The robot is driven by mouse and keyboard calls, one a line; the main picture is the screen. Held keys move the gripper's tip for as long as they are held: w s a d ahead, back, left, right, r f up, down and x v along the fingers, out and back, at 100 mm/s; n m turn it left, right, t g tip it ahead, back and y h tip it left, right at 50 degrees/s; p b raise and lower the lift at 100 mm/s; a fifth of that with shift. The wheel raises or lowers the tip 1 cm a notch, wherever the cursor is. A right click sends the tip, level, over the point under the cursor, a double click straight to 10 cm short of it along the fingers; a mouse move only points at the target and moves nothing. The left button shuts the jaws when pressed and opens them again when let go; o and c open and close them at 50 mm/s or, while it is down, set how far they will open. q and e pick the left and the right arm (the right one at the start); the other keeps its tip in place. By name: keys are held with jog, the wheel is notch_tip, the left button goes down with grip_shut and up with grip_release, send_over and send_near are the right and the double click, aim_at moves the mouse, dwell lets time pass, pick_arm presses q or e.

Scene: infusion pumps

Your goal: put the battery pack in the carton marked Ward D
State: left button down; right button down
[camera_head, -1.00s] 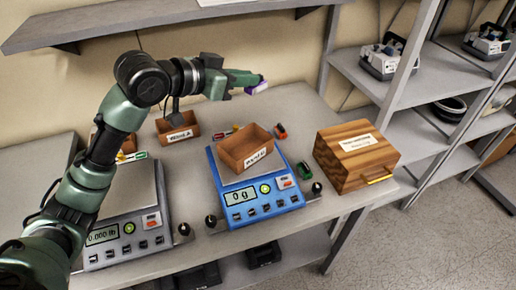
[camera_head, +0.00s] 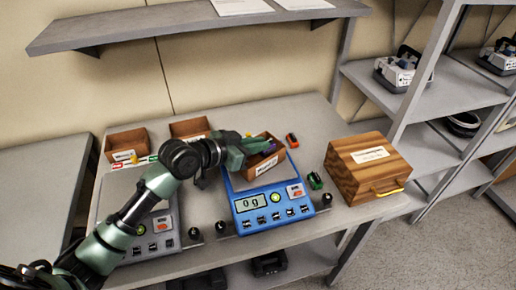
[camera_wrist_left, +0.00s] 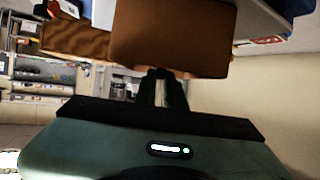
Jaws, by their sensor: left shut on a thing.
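My left gripper (camera_head: 262,148) is over the brown open carton (camera_head: 266,163) on the blue scale (camera_head: 250,200). In the left wrist view the carton (camera_wrist_left: 175,38) is just beyond the gripper (camera_wrist_left: 160,88). Two more brown cartons stand at the back, one at the left (camera_head: 127,144) and one in the middle (camera_head: 190,128). The carton labels are too small to read surely. My right gripper is not in view.
A wooden box (camera_head: 367,167) with a yellow handle stands right of the blue scale. A grey scale (camera_head: 155,225) is partly under my arm. A shelf (camera_head: 190,22) overhangs the back.

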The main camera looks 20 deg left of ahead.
pick_arm(q)
jog(key=shift+f, duration=0.95)
jog(key=shift+f, duration=0.15)
jog(key=c, duration=1.5)
grip_release()
